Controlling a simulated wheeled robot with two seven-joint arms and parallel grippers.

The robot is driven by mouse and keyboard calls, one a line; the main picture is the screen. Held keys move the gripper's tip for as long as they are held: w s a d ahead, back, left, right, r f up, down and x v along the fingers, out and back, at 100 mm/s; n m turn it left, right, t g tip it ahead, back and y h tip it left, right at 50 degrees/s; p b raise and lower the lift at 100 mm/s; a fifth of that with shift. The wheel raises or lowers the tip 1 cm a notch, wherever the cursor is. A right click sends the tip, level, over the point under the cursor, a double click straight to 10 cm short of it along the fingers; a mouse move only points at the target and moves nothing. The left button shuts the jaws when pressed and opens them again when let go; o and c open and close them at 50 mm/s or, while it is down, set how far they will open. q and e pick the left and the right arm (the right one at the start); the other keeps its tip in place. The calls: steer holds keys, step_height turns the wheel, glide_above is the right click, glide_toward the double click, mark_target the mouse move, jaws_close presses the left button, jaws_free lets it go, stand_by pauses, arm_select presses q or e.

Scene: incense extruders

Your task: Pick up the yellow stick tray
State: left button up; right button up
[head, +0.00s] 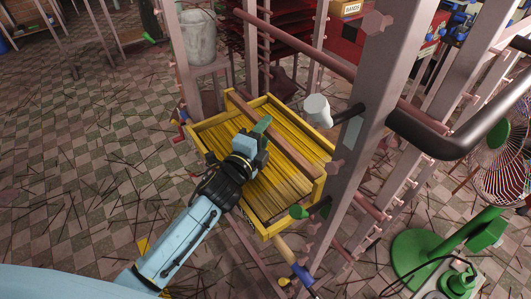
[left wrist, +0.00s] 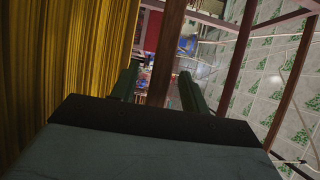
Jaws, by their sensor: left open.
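The yellow stick tray (head: 318,187) is in the middle of the head view, in a rack of pinkish metal posts. It is full of thin yellow sticks, and a brown wooden bar (head: 285,143) runs across its top. My left gripper (head: 262,125) is over the tray, open, with its green fingers close to the bar. In the left wrist view the two fingers (left wrist: 158,90) stand apart, with a brown bar (left wrist: 166,50) between them in the picture. I cannot tell whether they touch it. Yellow sticks (left wrist: 70,60) fill the left of that view. My right gripper is not in view.
A thick post (head: 370,120) and a black curved bar (head: 450,145) stand right of the tray. A grey bucket (head: 198,38) is behind it. A green fan base (head: 415,250) is at lower right. The tiled floor (head: 90,170) at left is open, with scattered sticks.

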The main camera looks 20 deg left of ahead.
arm_select(q)
steer(key=shift+w+d, duration=0.1)
steer(key=shift+w, duration=0.3)
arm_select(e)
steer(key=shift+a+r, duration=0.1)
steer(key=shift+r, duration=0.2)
arm_select(q)
jaws_close()
steer(key=shift+r, duration=0.15)
steer(key=shift+r, duration=0.15)
step_height(320, 180, up, 8)
steer(key=p, duration=0.4)
steer(key=shift+r, duration=0.15)
steer(key=shift+r+p, duration=0.45)
steer(key=shift+r, duration=0.2)
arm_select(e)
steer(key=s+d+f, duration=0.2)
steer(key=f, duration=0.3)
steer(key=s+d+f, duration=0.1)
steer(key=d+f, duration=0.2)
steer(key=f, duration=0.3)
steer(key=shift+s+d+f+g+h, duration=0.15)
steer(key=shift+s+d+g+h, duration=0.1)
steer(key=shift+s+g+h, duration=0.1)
